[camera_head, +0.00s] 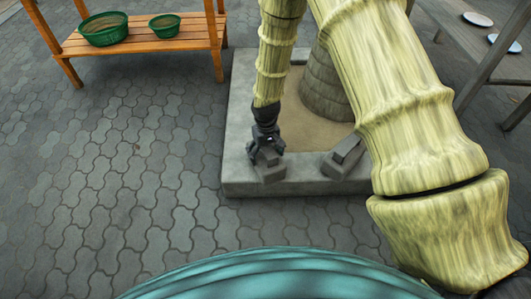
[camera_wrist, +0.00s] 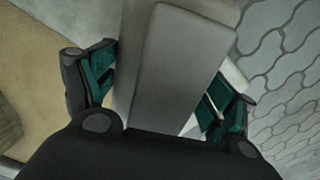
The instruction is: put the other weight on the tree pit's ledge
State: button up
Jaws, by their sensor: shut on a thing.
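My gripper (camera_head: 265,152) is shut on a grey block-shaped weight (camera_head: 270,172) over the front left part of the tree pit's ledge (camera_head: 240,185). The weight looks to be at the ledge's top, but I cannot tell whether it rests there. In the wrist view the grey weight (camera_wrist: 178,75) stands between the two dark green finger pads of my gripper (camera_wrist: 160,92). A second grey weight (camera_head: 345,158) lies on the front ledge farther right, partly hidden by my arm.
The tree trunk (camera_head: 325,85) rises from sandy soil inside the pit. A wooden bench (camera_head: 150,42) at the back left bears two green baskets (camera_head: 103,28). A grey table with white plates (camera_head: 477,19) stands at the back right. The paving (camera_head: 120,170) at left is clear.

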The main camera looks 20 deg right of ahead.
jog(key=shift+w, duration=0.1)
jog(key=o, duration=1.9)
jog(key=shift+o, duration=0.2)
notch_tip(320, 180, up, 12)
jog(key=p, duration=0.6)
jog(key=s+f, duration=1.2)
jog(key=s, duration=0.3)
jog(key=s+d+f, duration=0.1)
jog(key=s, duration=0.9)
jog(key=s+d+f+m, duration=0.1)
jog(key=s+d+f, duration=0.1)
jog(key=s, duration=0.9)
jog(key=shift+s+d+f+m, duration=0.15)
jog(key=shift+s+f+m, duration=0.15)
jog(key=shift+p, duration=0.3)
